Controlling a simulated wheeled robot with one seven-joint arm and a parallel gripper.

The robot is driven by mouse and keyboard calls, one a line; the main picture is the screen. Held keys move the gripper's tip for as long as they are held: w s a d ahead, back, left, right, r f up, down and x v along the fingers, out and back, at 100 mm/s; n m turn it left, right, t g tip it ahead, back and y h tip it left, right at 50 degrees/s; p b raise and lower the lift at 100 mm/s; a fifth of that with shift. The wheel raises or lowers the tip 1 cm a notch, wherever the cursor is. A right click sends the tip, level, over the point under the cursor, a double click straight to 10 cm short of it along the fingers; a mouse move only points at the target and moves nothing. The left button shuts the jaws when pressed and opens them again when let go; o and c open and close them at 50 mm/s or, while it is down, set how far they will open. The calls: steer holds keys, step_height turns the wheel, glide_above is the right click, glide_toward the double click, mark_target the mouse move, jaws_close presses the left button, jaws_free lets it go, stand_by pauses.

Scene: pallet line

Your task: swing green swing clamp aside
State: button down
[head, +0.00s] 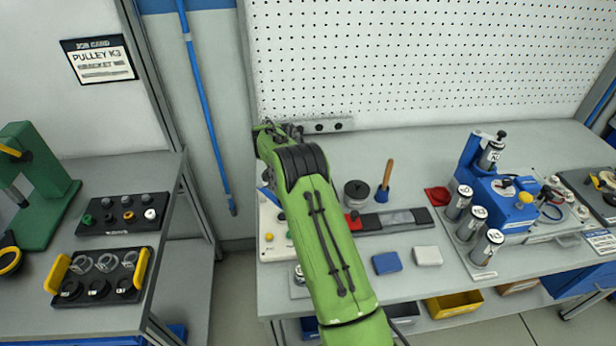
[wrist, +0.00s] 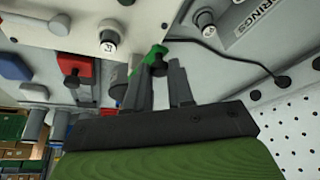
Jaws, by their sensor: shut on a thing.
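In the wrist view the green swing clamp (wrist: 154,52) is a small green arm with a dark knob or pin, at the edge of a pale fixture plate (wrist: 75,28). My gripper (wrist: 161,70) has its two dark fingers around the clamp's end, shut on it. The fingers partly hide the clamp, so its exact angle is hard to tell. In the head view my green arm reaches over the left end of the bench and hides the gripper and the clamp.
A pale panel with knobs (head: 268,238) shows left of my arm on the bench. Blue (head: 386,263) and white (head: 428,256) blocks, a dark tray (head: 395,219) and a blue fixture with metal cylinders (head: 487,190) stand right. A pegboard (head: 430,60) rises behind.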

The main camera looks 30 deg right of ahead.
steer(key=shift+w+d+m+g+p, duration=0.4)
steer(key=shift+m+p, duration=0.25)
steer(key=shift+m, duration=0.25)
steer(key=shift+w+d+m+g+p, duration=0.3)
steer(key=shift+w+m+p, duration=0.25)
steer(key=shift+m, duration=0.35)
steer(key=shift+s, duration=0.1)
steer(key=c, duration=1)
jaws_free()
steer(key=shift+d, duration=0.1)
steer(key=p+v, duration=0.3)
steer(key=v, duration=1.2)
steer(key=shift+r+p, duration=0.3)
steer(key=shift+r, duration=0.1)
